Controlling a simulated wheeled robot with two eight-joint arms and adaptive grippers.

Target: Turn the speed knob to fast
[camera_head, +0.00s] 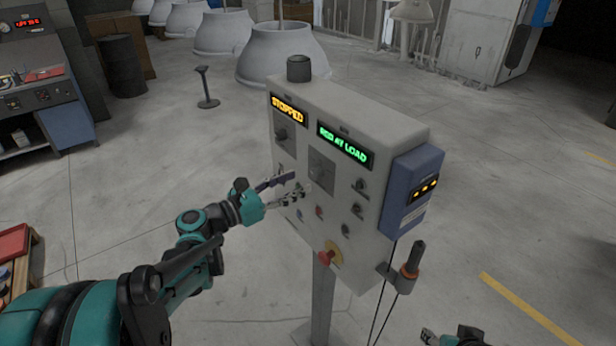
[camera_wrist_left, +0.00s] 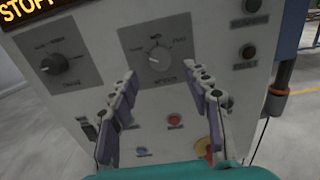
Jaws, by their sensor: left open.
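The grey control panel (camera_head: 345,215) stands on a post, with an amber "STOPPED" display (camera_head: 288,104) and a green display (camera_head: 343,145). In the left wrist view a round grey knob (camera_wrist_left: 158,60) sits on a dark square plate with small lettering, too blurred to read surely. My left gripper (camera_head: 296,187) is open in front of the panel. In the left wrist view its fingers (camera_wrist_left: 168,82) spread on both sides just below the knob, apart from it and empty. A second, darker knob (camera_wrist_left: 56,63) is on the plate to the left. My right gripper (camera_head: 455,337) is partly cut off at the bottom edge.
A red emergency button (camera_head: 331,254), coloured buttons and a blue side box (camera_head: 411,190) are on the panel. A handle (camera_head: 411,259) and cables hang at its right. Large hoods (camera_head: 283,58) stand behind; a console (camera_head: 40,90) is at left. The floor around is mostly clear.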

